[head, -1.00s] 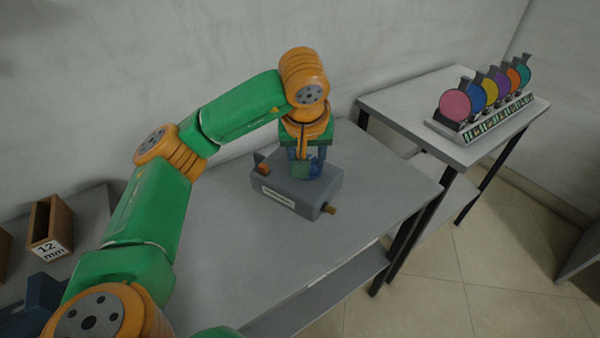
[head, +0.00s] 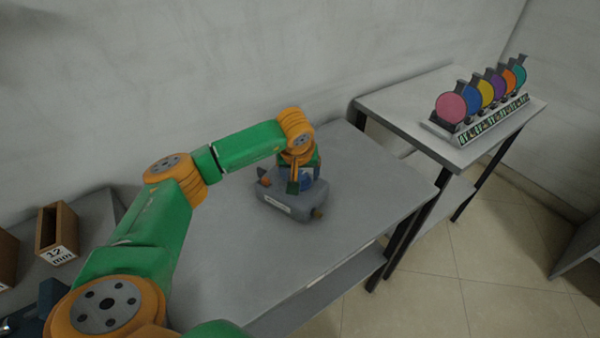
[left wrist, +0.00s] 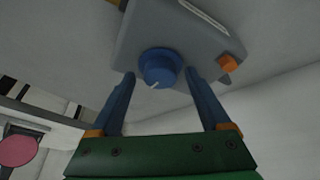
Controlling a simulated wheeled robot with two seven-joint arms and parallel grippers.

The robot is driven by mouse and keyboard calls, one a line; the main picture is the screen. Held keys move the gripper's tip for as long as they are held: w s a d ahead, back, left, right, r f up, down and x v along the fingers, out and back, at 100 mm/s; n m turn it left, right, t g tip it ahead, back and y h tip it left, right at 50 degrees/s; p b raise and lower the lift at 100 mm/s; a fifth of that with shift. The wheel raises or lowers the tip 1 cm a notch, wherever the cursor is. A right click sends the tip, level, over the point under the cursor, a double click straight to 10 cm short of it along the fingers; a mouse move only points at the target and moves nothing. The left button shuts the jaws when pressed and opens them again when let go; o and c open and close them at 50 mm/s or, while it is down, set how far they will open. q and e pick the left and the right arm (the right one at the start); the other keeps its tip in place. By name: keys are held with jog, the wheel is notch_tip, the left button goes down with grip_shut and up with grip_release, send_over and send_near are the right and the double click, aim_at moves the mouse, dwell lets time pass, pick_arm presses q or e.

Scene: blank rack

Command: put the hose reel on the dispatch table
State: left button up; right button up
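I cannot pick out a hose reel for certain, nor tell which table is the dispatch table. A grey box (head: 285,207) with a blue knob, an orange button and a brass-coloured stub stands on the near grey table (head: 240,255). My left gripper (head: 304,183) points down over the box. In the left wrist view its two blue fingers are apart, either side of the blue knob (left wrist: 159,67), with small gaps showing; the gripper (left wrist: 159,76) is open. The orange button (left wrist: 226,63) is beside the right finger. My right gripper is not in view.
A second table (head: 398,104) at the right bears a rack (head: 485,127) of several coloured discs. Wooden boxes, one (head: 57,233) labelled 12 mm, stand at the far left. The near table's front is clear.

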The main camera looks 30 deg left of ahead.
pick_arm(q)
jog(key=b+v, duration=0.1)
jog(key=v, duration=1.1)
jog(key=shift+b, duration=0.3)
jog(key=shift+d+f, duration=0.1)
